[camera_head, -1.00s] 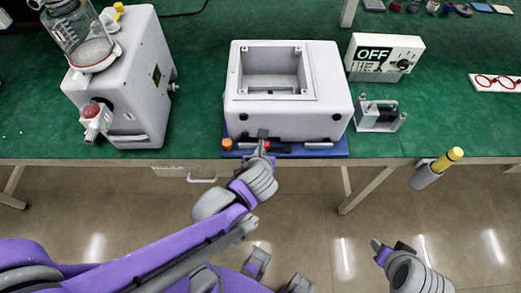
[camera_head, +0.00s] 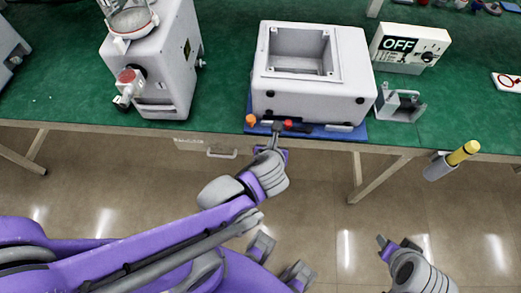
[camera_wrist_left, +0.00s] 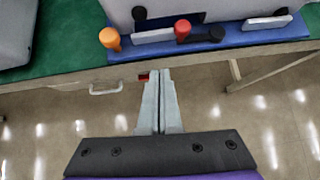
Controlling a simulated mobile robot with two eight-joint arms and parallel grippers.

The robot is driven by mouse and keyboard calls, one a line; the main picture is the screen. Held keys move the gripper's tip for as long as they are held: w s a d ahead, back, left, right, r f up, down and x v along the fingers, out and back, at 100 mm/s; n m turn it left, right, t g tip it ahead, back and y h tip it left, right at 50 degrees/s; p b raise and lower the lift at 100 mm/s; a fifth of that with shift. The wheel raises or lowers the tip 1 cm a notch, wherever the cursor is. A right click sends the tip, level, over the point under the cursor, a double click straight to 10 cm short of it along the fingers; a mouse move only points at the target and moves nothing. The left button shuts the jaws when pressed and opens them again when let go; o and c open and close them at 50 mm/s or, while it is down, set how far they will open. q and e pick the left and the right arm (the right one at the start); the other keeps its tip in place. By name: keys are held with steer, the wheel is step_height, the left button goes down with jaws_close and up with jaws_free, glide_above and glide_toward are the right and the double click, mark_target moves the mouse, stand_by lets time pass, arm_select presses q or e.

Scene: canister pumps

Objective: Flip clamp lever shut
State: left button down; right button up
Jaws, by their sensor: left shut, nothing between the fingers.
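The white canister unit (camera_head: 312,97) sits on a blue base plate (camera_head: 357,133) at the table's front edge. Along its front are an orange knob (camera_head: 250,120), a red-ended clamp lever (camera_head: 288,124) and dark clamp parts. The left wrist view shows the orange knob (camera_wrist_left: 110,38) upright at left and the red lever end (camera_wrist_left: 182,28) with a black part beside it. My left gripper (camera_head: 277,128) is shut and empty, just in front of the plate; its fingertips (camera_wrist_left: 157,72) appear apart from the lever. My right gripper (camera_head: 396,243) is low at right, its jaws unclear.
A pump machine (camera_head: 165,65) with a red button stands at left. A box marked OFF (camera_head: 408,47) and a grey metal bracket (camera_head: 401,103) stand right of the unit. A yellow-topped cylinder (camera_head: 452,160) hangs by the table edge. Floor space in front is open.

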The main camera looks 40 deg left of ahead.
arm_select(q)
steer(key=a+p+v, duration=0.1)
steer(key=p+v, duration=0.2)
steer(key=v, duration=0.4)
steer(key=shift+a+r+p, duration=0.15)
steer(key=shift+r+p, duration=0.1)
steer(key=shift+p, duration=0.05)
arm_select(e)
steer(key=w+r, duration=0.3)
steer(key=r, duration=0.2)
steer(key=shift+r, duration=0.15)
